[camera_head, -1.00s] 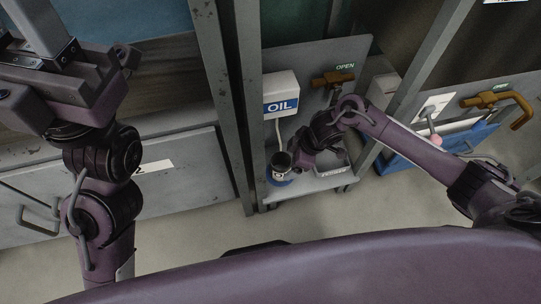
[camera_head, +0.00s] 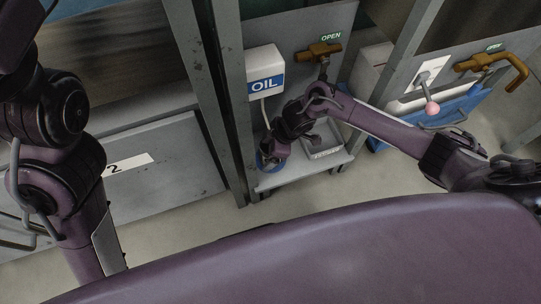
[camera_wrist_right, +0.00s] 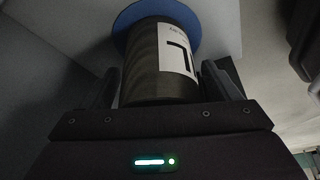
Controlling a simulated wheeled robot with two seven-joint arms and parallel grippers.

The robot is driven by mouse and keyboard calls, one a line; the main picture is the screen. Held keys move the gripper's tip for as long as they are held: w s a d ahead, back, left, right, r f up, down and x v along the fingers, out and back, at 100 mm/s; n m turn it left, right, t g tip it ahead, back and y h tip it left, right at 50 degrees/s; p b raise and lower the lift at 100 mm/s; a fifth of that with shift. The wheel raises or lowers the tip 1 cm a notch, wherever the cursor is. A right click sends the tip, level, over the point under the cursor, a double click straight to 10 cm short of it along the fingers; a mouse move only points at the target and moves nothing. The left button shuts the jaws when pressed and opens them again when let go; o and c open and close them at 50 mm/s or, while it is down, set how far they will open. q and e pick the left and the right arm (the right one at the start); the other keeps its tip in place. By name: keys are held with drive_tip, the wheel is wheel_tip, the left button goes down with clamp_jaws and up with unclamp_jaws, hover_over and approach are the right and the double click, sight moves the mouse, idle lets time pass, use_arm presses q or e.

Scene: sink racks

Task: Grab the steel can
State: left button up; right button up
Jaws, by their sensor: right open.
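The steel can (camera_wrist_right: 160,65) is a dark ribbed cylinder with a white label, standing on a round blue base (camera_wrist_right: 185,14) in the right wrist view. My right gripper (camera_wrist_right: 166,82) is open, with one finger on each side of the can; whether they touch it I cannot tell. In the head view my right gripper (camera_head: 272,154) is at the small shelf below the oil box and hides most of the can. Part of the blue base (camera_head: 262,162) shows beside it. My left arm is at the left edge, its gripper out of the picture.
The white OIL box (camera_head: 265,73) hangs above the can, with a hose going down. A grey tray (camera_head: 322,140) lies right of my gripper on the shelf (camera_head: 300,174). A brown OPEN handle (camera_head: 318,52), grey posts and a pink-knobbed lever (camera_head: 432,108) are nearby.

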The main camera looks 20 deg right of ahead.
drive_tip(key=shift+w+a+f, duration=0.1)
drive_tip(key=shift+f, duration=0.15)
drive_tip(key=c, duration=1.1)
drive_tip(key=shift+r, duration=0.2)
